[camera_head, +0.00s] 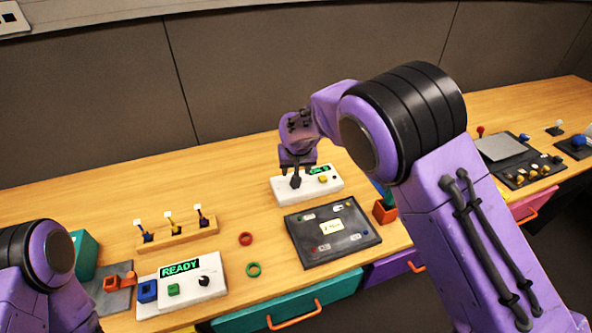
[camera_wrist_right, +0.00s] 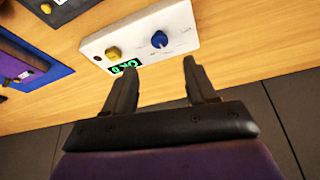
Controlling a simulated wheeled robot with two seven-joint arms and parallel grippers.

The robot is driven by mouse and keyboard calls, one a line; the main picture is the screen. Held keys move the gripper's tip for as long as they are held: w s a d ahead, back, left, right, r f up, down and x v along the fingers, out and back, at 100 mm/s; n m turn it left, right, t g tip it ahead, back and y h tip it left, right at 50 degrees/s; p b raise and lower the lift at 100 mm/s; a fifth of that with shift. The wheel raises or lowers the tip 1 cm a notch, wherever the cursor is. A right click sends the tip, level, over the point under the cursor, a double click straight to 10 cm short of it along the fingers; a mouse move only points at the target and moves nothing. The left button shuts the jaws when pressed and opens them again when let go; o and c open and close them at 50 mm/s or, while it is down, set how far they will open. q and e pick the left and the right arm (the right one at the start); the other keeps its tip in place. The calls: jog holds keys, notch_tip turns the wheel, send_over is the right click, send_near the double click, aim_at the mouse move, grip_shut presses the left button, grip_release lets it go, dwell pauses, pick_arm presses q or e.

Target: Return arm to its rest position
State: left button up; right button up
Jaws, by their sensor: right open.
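My right arm (camera_head: 450,200) is large and purple with black bands, and it reaches in from the lower right. My right gripper (camera_head: 296,172) is over the left part of a white panel (camera_head: 322,190), hiding some of it. In the right wrist view the gripper (camera_wrist_right: 155,78) is open with nothing between its fingers. There the white panel (camera_wrist_right: 185,28) shows a blue ball or knob (camera_wrist_right: 160,39), a yellow knob (camera_wrist_right: 113,52) and a lit green display (camera_wrist_right: 126,66). The fingertips appear apart from the panel. My left arm (camera_head: 45,265) shows at the lower left; its gripper is not in view.
A dark panel (camera_head: 333,245) lies in front of the white one. A box reading READY (camera_head: 190,287), a wooden switch block (camera_head: 178,235) and red (camera_head: 245,239) and green (camera_head: 253,269) rings are to the left. A grey wall (camera_head: 270,70) stands behind the wooden table (camera_head: 60,205).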

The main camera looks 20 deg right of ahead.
jog(key=shift+s+r, duration=0.15)
jog(key=shift+r, duration=0.25)
